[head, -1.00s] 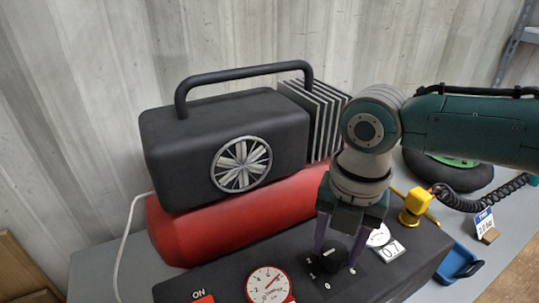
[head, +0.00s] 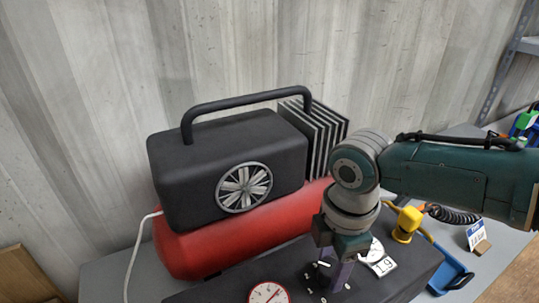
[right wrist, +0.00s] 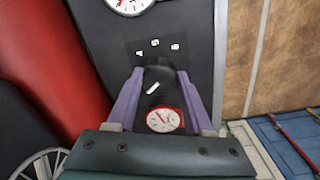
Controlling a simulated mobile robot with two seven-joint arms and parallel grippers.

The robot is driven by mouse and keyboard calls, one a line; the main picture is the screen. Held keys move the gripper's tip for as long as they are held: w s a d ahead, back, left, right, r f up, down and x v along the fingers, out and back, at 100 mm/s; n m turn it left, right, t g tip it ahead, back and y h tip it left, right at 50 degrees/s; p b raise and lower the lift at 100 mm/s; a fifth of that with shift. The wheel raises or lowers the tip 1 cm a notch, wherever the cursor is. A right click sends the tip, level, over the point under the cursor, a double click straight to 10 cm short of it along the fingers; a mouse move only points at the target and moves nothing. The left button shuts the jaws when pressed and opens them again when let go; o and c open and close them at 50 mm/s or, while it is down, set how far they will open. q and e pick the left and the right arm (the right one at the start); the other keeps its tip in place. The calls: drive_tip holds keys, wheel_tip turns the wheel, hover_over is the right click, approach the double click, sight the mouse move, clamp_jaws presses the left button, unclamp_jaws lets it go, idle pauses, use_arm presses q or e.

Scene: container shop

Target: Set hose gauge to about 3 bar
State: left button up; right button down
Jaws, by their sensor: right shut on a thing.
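My right gripper (head: 335,280) is shut on a round black knob (right wrist: 158,76) on the dark panel, a purple finger on each side. The knob has a white mark, with several white characters on the panel around it. A white gauge (head: 371,249) stands to the right of the gripper in the head view, partly hidden. My left gripper is not in view.
A black compressor body (head: 225,165) with a handle and fan wheel sits on a red tank (head: 235,232) behind the panel. A yellow fitting (head: 407,224), a blue tray (head: 452,277) and a price card (head: 477,236) are to the right. A corrugated wall stands behind.

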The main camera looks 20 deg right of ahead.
drive_tip(key=m+p, duration=0.1)
drive_tip(key=m, duration=0.2)
drive_tip(key=shift+r+m, duration=0.1)
drive_tip(key=shift+m, duration=0.2)
drive_tip(key=shift+m+p, duration=0.4)
drive_tip(key=shift+m, duration=1.4)
drive_tip(key=shift+c, duration=1.4)
unclamp_jaws()
